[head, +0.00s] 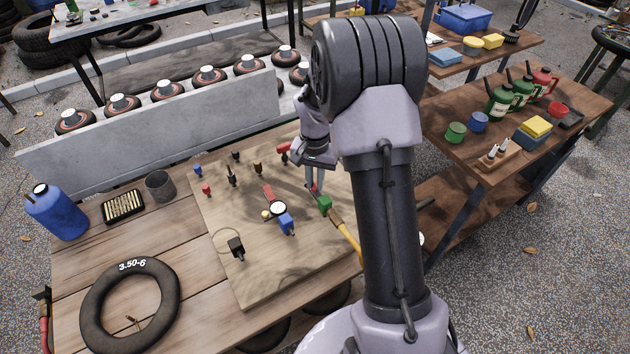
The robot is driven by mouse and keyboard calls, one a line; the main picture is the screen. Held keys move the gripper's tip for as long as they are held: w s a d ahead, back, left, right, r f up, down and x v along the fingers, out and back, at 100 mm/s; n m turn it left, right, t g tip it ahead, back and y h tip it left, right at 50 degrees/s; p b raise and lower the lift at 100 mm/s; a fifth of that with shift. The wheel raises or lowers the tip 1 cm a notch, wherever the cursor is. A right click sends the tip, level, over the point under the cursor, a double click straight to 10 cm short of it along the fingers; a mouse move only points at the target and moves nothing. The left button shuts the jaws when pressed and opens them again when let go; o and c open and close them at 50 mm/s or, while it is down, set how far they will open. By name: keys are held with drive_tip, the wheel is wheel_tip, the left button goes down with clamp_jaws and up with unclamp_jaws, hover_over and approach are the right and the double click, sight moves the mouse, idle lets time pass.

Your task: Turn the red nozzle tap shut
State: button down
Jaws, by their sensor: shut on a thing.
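My gripper (314,184) points down over the right part of the wooden board on the workbench. Its fingers are shut on a small red part, which looks like the red nozzle tap (316,188). Only a little red shows between and below the fingertips. My arm hides the right side of the board, and the tap's exact angle cannot be made out.
The board (262,270) also carries a round gauge (278,209) with a red lever and blue fitting, a black block (236,247) and several small coloured fittings. A second table (500,165) is at right.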

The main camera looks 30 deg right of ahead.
sight(315, 185)
drive_tip(key=m+b, duration=0.1)
drive_tip(key=m, duration=0.3)
drive_tip(key=shift+m, duration=0.3)
drive_tip(key=shift+m+b, duration=0.4)
drive_tip(key=shift+m, duration=1.6)
drive_tip(key=c, duration=1.4)
unclamp_jaws()
wheel_tip(315, 185, up, 17)
drive_tip(key=p, duration=0.6)
drive_tip(key=shift+r, duration=0.2)
